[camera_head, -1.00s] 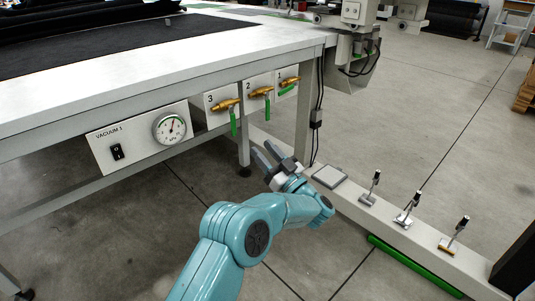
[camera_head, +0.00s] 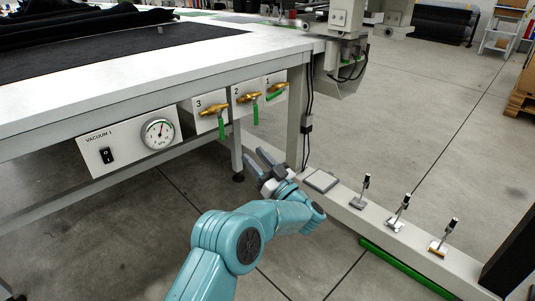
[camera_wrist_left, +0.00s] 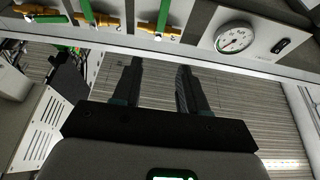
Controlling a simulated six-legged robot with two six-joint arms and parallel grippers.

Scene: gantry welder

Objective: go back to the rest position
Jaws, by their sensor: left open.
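My left gripper (camera_head: 257,162) is open and empty in the head view. It is held in free air below and in front of the valve panel, close to the table leg. In the left wrist view my left gripper (camera_wrist_left: 158,68) shows two dark fingers, apart, with nothing between them. My right gripper is not in view. Several brass valves with green handles, such as valve 3 (camera_head: 212,109), sit beyond my left fingers and are not touched. The vacuum gauge (camera_head: 158,133) is on the panel to the left.
The white table (camera_head: 120,75) carries black cloth. A low beam (camera_head: 338,205) on the right holds a grey pad (camera_head: 321,181) and several small levered clamps, such as one at its middle (camera_head: 397,213). A green bar (camera_head: 405,268) lies alongside. The grey floor at lower left is clear.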

